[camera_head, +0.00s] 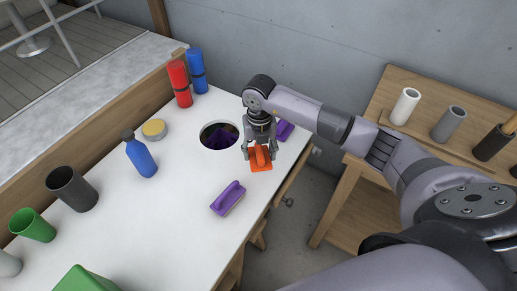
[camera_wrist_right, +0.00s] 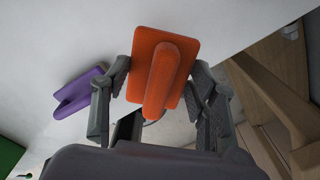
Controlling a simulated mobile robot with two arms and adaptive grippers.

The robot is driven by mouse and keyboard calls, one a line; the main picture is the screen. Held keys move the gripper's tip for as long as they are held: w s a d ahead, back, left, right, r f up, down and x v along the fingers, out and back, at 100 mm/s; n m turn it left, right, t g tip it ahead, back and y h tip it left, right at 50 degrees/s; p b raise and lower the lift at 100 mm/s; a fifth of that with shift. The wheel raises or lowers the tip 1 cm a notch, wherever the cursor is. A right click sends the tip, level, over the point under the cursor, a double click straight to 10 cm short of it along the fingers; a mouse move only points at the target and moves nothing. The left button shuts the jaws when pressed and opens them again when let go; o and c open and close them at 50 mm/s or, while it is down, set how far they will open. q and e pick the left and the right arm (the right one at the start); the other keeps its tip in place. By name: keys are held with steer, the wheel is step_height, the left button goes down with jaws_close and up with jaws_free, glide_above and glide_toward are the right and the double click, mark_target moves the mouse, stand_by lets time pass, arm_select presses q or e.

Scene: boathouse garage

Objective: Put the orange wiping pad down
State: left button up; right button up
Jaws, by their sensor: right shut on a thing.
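The orange wiping pad (camera_head: 261,164) is at the right edge of the white table in the head view. It has a flat plate and a raised handle. My right gripper (camera_head: 260,154) is above it, with its fingers around the handle and shut on it. The orange pad also shows in the right wrist view (camera_wrist_right: 163,70), between the two fingers (camera_wrist_right: 160,90). I cannot tell whether the plate touches the table top. My left gripper is not in view.
The white table (camera_head: 165,215) has a round hole (camera_head: 219,135) left of the pad. A purple pad (camera_head: 228,198) lies in front, another (camera_head: 285,130) behind. A blue bottle (camera_head: 140,155), a yellow-lidded tin (camera_head: 154,129) and cups stand left. A wooden bench (camera_head: 370,150) stands right, across a gap.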

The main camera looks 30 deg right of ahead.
steer(key=shift+f+b, duration=1.95)
steer(key=shift+f, duration=0.6)
steer(key=shift+f, duration=0.1)
steer(key=shift+f+b, duration=0.6)
steer(key=shift+f, duration=0.05)
steer(key=shift+f, duration=0.25)
steer(key=o, duration=1.2)
steer(key=shift+c, duration=0.2)
steer(key=shift+r, duration=0.1)
step_height(320, 180, up, 12)
steer(key=shift+f, duration=0.1)
